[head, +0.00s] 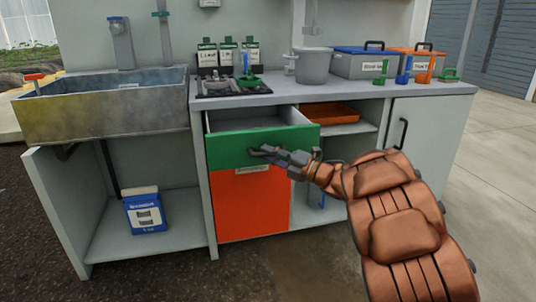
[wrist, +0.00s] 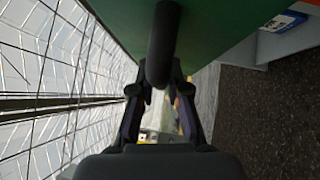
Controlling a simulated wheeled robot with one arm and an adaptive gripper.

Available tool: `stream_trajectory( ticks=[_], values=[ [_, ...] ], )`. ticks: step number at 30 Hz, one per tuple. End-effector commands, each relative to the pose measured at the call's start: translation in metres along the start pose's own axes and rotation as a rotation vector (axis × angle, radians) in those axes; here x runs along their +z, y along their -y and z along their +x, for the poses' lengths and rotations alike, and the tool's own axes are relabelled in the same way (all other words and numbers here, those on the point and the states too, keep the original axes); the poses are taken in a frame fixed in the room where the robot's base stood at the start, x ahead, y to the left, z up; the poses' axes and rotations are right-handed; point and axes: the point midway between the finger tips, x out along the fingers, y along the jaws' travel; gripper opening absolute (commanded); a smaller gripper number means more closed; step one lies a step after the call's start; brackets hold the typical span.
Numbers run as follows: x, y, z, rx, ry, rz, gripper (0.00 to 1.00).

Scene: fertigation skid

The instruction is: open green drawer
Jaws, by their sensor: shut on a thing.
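The green drawer (head: 228,150) is pulled part-way out from under the counter, and its grey inside shows above the front. My gripper (head: 262,152) is at the drawer's front, shut on the dark drawer handle. In the wrist view the handle (wrist: 163,45) runs between the two fingers of my gripper (wrist: 160,92), with the green front (wrist: 220,25) behind it. The part of the drawer's inside that I see looks empty.
An orange-red front (head: 250,205) lies below the green drawer. An orange tray (head: 330,113) sits on the shelf to the right. A sink (head: 100,105) is at the left, with a blue-and-white box (head: 146,210) below it. Bottles, a pot (head: 313,66) and bins stand on the counter.

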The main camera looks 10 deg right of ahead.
Motion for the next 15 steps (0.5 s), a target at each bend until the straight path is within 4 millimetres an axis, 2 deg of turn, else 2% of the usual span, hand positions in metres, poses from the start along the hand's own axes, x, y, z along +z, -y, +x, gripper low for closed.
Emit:
stream_trajectory(
  ticks=[5,6,12,15],
  values=[
    [-0.0025,0.0001,0.0016,0.0,-0.007,-0.001,0.0],
    [-0.0025,0.0001,0.0017,0.0,-0.007,-0.001,0.19],
    [-0.0013,0.0001,0.001,0.0,-0.004,0.0,0.4],
    [-0.0011,0.0,0.0009,0.0,-0.003,0.0,0.41]
  ],
)
